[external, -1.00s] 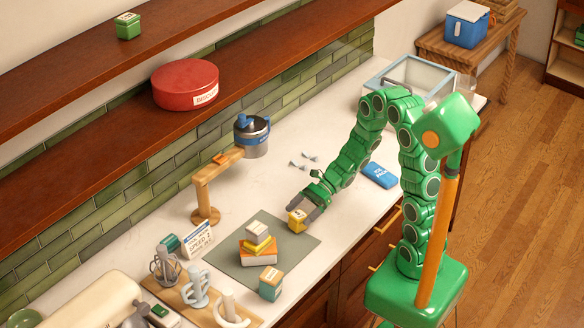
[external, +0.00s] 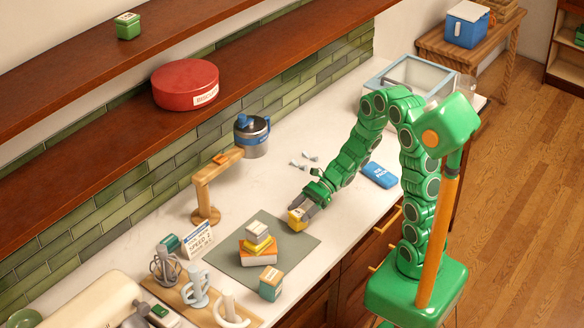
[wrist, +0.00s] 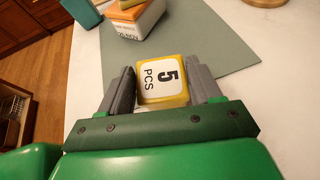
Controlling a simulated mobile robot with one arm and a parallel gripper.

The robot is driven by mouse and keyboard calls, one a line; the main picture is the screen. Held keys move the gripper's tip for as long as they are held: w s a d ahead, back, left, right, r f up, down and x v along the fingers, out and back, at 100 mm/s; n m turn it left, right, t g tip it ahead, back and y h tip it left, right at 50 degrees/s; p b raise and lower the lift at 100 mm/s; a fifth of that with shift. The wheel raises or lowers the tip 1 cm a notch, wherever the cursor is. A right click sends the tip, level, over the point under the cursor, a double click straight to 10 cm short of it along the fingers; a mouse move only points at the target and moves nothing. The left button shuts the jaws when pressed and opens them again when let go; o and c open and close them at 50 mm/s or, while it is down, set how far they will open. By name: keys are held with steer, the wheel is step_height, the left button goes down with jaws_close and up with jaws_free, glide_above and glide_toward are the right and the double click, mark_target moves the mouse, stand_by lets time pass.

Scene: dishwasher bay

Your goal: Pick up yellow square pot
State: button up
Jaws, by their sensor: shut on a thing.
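The yellow square pot (external: 296,222) is a small yellow block-shaped container with a white top label. It sits at the right edge of the grey-green mat (external: 250,279). In the wrist view the pot (wrist: 161,82) lies between my two grey fingers and its label reads "5 PCS". My gripper (external: 302,212) is shut on the pot, with one finger on each side; the gripper also shows in the wrist view (wrist: 163,88). I cannot tell whether the pot's underside touches the surface.
A stack of small boxes (external: 258,250) stands on the mat, with a teal box (external: 271,284) near the counter's front edge. A wooden stand (external: 206,200) is behind the mat. The counter between is mostly clear.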

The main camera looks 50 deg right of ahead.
mark_target(302, 212)
step_height(302, 212, up, 9)
steer(key=shift+r, duration=0.2)
stand_by(0.4)
